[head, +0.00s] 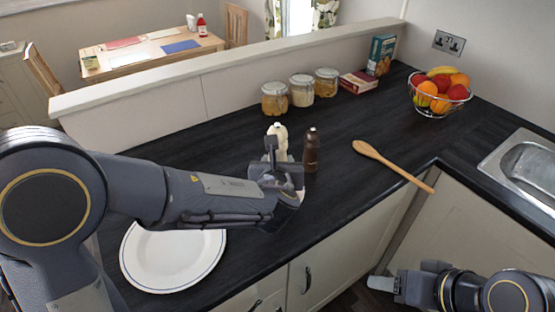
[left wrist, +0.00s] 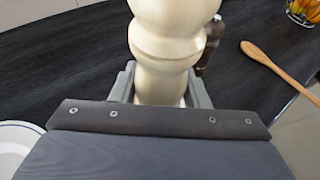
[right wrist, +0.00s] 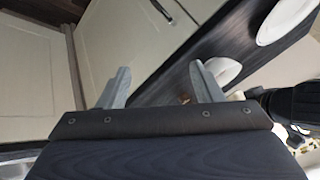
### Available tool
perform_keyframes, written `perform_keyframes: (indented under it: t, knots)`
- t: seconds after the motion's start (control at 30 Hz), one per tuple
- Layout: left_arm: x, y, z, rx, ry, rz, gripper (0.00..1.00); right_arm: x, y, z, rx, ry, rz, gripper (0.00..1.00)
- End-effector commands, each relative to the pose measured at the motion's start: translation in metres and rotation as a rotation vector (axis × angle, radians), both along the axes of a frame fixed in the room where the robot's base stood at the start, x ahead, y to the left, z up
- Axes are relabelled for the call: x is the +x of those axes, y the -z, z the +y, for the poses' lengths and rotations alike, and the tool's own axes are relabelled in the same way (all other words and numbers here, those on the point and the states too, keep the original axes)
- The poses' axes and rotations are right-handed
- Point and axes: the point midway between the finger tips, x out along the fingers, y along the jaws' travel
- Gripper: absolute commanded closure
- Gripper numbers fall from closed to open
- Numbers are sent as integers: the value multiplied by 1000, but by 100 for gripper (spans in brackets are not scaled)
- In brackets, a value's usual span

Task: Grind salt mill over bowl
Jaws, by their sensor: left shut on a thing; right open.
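The salt mill, pale cream wood, shows its top (head: 277,132) above my left gripper (head: 282,178) in the head view. In the left wrist view the mill (left wrist: 168,45) stands between the fingers, which are shut on it. The white bowl is mostly hidden by my left gripper; a white edge (head: 294,199) shows beside it in the head view. The bowl also shows in the right wrist view (right wrist: 224,70). My right gripper (head: 382,283) is open and empty, low in front of the cupboards; its fingers (right wrist: 160,88) are apart.
A dark brown mill (head: 311,152) stands just right of the salt mill. A white plate (head: 170,262) lies at the counter's front left. A wooden spoon (head: 395,166) lies to the right. Jars (head: 301,91), boxes (head: 380,55) and a fruit basket (head: 439,94) stand at the back.

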Motion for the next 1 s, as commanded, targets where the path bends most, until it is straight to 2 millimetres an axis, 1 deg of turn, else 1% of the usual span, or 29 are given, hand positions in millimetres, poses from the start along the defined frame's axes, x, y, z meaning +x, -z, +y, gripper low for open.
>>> perform_keyframes:
  t: [0.5,0.57,0.63,0.67,0.77,0.87,0.9,0.97,1.0]
  knots:
    - [0,-1,0,0,0,-2,80,1,0,0,-1,1,-2,40]
    - [0,-1,0,0,0,-2,80,4,-2,-3,-8,10,-8,40]
    - [0,-1,0,0,0,-2,80,14,-5,-10,-27,35,-29,40]
    - [0,-1,0,0,0,-2,80,20,-7,-14,-40,50,-44,40]
    - [0,-1,0,0,0,-2,80,50,-18,-34,-95,115,-120,40]
    - [0,-1,0,0,0,-2,80,91,-38,-58,-157,185,-241,40]
    - [0,-1,0,0,0,-2,80,109,-48,-67,-180,206,-298,40]
    - [0,-1,0,0,0,-2,80,136,-65,-77,-205,230,-390,40]
    - [0,-1,0,0,0,-2,80,154,-76,-82,-216,238,-454,40]
